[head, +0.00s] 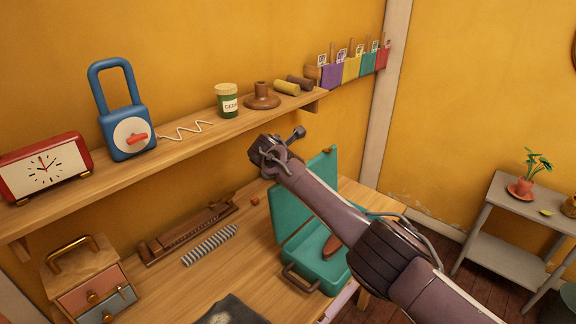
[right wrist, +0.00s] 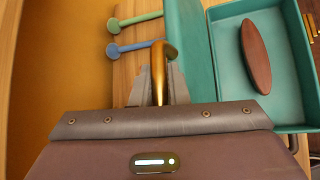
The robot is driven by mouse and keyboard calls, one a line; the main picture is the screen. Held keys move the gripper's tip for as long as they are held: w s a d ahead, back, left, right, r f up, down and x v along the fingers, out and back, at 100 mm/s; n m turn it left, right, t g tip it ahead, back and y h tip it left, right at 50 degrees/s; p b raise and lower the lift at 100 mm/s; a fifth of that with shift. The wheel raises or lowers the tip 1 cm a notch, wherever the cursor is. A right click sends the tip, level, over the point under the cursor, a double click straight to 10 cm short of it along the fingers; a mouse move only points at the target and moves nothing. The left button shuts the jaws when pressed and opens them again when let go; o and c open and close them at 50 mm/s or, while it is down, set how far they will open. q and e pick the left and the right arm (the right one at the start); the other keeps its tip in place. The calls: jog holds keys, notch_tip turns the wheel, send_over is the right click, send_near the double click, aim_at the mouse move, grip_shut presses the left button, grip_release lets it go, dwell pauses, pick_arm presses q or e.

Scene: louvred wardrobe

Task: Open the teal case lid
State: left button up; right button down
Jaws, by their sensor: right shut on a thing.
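The teal case (head: 290,255) lies on the wooden bench, and its lid (head: 322,172) stands raised at the back. Inside the case is a brown oval object (head: 332,246), which also shows in the right wrist view (right wrist: 256,57). My right gripper (head: 268,152) is at the lid's upper left, and the arm hides part of the lid and case. In the right wrist view its fingers (right wrist: 158,92) are shut on a curved brass handle (right wrist: 160,65) beside the lid (right wrist: 192,45). My left gripper is out of view.
A shelf (head: 180,142) above the bench holds a red clock (head: 43,167), a blue padlock (head: 127,137) and a green jar (head: 227,101). A small drawer box (head: 92,285) stands at the left. Blue (right wrist: 133,48) and green (right wrist: 133,20) pegs lie near the right fingers.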

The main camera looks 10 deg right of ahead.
jog(key=shift+d, duration=0.1)
jog(key=c, duration=1.7)
grip_release()
jog(key=shift+r, duration=0.1)
jog(key=shift+s+a+r, duration=0.25)
jog(key=shift+s+r, duration=0.1)
jog(key=b+v, duration=0.1)
jog(key=v, duration=0.5)
jog(key=shift+s+r, duration=0.2)
jog(key=shift+s, duration=0.05)
jog(key=shift+a, duration=0.15)
